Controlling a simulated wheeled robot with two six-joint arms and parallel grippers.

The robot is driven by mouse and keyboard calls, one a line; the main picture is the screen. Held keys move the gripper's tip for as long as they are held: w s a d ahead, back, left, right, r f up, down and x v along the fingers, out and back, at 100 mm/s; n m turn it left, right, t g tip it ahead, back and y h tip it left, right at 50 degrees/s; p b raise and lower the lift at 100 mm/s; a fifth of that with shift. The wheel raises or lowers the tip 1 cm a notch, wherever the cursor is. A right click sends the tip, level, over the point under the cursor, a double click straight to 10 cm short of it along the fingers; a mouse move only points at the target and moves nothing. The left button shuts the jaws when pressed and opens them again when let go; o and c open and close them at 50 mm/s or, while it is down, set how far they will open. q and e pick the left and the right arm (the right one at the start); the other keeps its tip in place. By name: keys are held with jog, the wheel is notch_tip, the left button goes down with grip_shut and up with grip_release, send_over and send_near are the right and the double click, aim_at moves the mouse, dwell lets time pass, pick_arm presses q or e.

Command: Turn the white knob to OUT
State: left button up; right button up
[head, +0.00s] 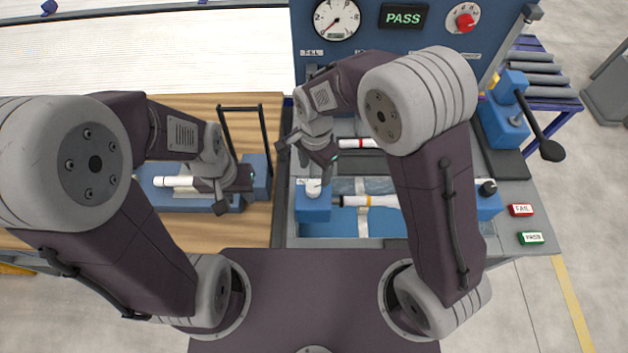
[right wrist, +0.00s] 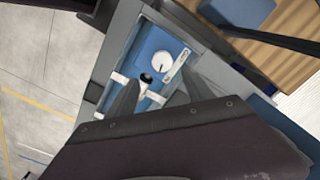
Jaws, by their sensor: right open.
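The white knob (head: 313,187) sits on top of a blue block (head: 313,206) at the left end of the test trough. In the right wrist view the knob (right wrist: 163,62) shows a short dark pointer line, beside a pale label strip (right wrist: 179,66) too small to read. My right gripper (head: 308,162) is above and just behind the knob, apart from it. Its fingers are spread with nothing between them, and they also show in the right wrist view (right wrist: 158,97). My left gripper (head: 232,188) is low over the left blue tray, by a white pipe (head: 174,182); its jaw gap is hidden.
A white pipe with dark and orange bands (head: 370,201) lies in the trough (head: 330,243). A blue panel behind carries a gauge (head: 337,19), a lit PASS display (head: 403,16) and a red knob (head: 465,21). A black-handled lever (head: 538,125) and FAIL and PASS buttons (head: 531,238) are at right.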

aim_at(313, 187)
jog(key=f, duration=0.2)
jog(key=f+p, duration=0.1)
jog(key=f, duration=0.5)
jog(key=shift+w+a+f, duration=0.15)
jog(key=shift+a+f, duration=0.1)
jog(key=shift+a, duration=0.05)
jog(key=shift+f, duration=0.35)
jog(key=shift+a, duration=0.1)
grip_shut()
